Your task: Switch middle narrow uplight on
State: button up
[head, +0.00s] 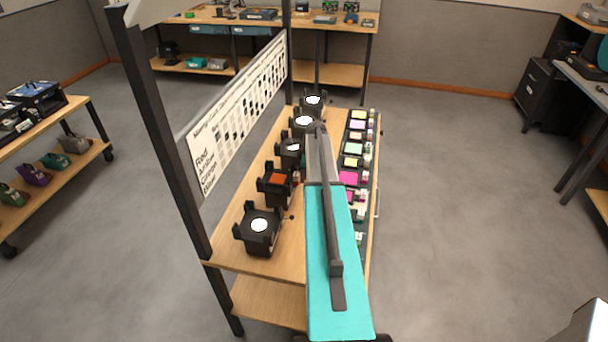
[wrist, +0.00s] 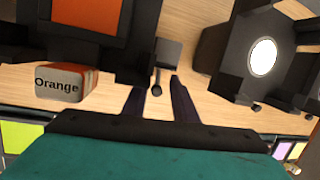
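A row of black uplights stands on the bench. One has an unlit orange face; it shows in the head view (head: 278,181) and at the left of the wrist view (wrist: 78,18), with an "Orange" label block (wrist: 62,82) beside it. A lit white uplight (wrist: 262,57) is at the right in the wrist view. A small dark toggle lever (wrist: 157,88) hangs from a block beside the orange uplight. My gripper (wrist: 157,95) is open, its fingers on either side of the lever in the picture. I cannot tell whether they touch it. In the head view my arm hides the gripper.
The nearest uplight (head: 260,226) and the far ones (head: 304,122) show white faces. Colour swatches (head: 349,178) with small bottle-like items line the right side of the bench (head: 228,250). A printed sign board (head: 237,112) and a dark post (head: 163,130) stand at left.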

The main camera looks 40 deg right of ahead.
jog(key=shift+s, duration=0.15)
jog(key=shift+r, duration=0.1)
jog(key=shift+b+v, duration=0.5)
jog(key=shift+v, duration=0.4)
jog(key=b+v, duration=0.3)
jog(key=v, duration=0.8)
jog(key=shift+r, duration=0.4)
jog(key=shift+r, duration=0.1)
